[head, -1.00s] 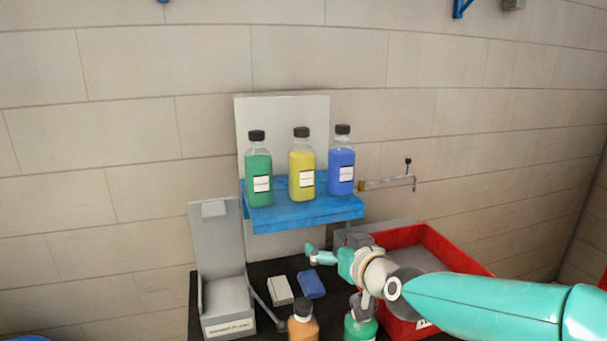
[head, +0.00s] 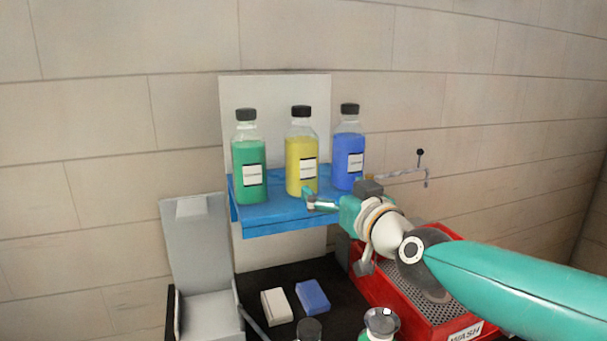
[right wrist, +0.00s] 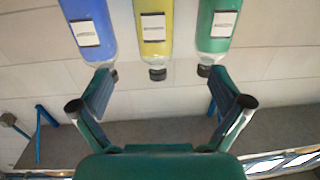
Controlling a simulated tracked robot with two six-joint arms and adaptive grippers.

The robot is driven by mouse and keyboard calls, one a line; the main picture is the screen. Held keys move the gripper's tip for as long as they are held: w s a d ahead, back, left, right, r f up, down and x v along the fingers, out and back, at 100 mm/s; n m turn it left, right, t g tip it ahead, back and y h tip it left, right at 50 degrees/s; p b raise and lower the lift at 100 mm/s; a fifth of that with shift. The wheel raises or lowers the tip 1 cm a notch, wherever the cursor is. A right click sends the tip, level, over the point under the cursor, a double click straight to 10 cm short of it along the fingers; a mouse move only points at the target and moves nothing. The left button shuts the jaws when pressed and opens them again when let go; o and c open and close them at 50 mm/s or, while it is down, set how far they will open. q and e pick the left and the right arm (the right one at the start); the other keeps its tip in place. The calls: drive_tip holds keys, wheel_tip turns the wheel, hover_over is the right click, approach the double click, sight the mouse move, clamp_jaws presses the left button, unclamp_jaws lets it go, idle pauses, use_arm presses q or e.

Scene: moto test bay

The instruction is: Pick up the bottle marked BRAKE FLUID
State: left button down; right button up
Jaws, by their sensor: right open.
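Three dark-capped bottles stand upright on a blue shelf (head: 275,225): green (head: 249,175), yellow (head: 301,165) and blue (head: 348,155). Their white labels are too small to read, so I cannot tell which is BRAKE FLUID. My right gripper (head: 314,201) is open and empty at the shelf's front, just before the yellow bottle. In the right wrist view the bottles appear upside down; the yellow one (right wrist: 154,30) lies between the lines of the open fingers (right wrist: 160,88), beyond the tips. Blue (right wrist: 88,28) and green (right wrist: 214,28) flank it. My left gripper is out of view.
A red bin marked WASH (head: 395,310) stands below right. A grey stand (head: 196,245) is at the left. A white block (head: 276,306) and a blue block (head: 312,297) lie on the black surface. Two bottle tops (head: 309,329) (head: 381,322) show at the bottom edge.

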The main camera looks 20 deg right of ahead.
sight(306, 170)
drive_tip(key=w, duration=0.3)
drive_tip(key=w+p, duration=0.1)
drive_tip(key=w, duration=0.7)
drive_tip(key=shift+w+a+f+p, duration=0.1)
drive_tip(key=shift+a+f+p, duration=0.25)
drive_tip(key=shift+w+a+r+p, duration=0.15)
drive_tip(key=shift+w+p, duration=0.15)
drive_tip(key=shift+w, duration=0.6)
drive_tip(key=shift+w+d+r+p, duration=0.1)
drive_tip(key=shift+w+r+p, duration=0.2)
drive_tip(key=shift+w, duration=0.55)
drive_tip(key=shift+w+a+r+p, duration=0.1)
drive_tip(key=shift+w+p, duration=0.25)
drive_tip(key=shift+w, duration=0.55)
drive_tip(key=shift+w+f, duration=0.1)
drive_tip(key=shift+w, duration=0.25)
drive_tip(key=c, duration=1.6)
drive_tip(key=shift+c, duration=0.8)
drive_tip(key=shift+r, duration=0.25)
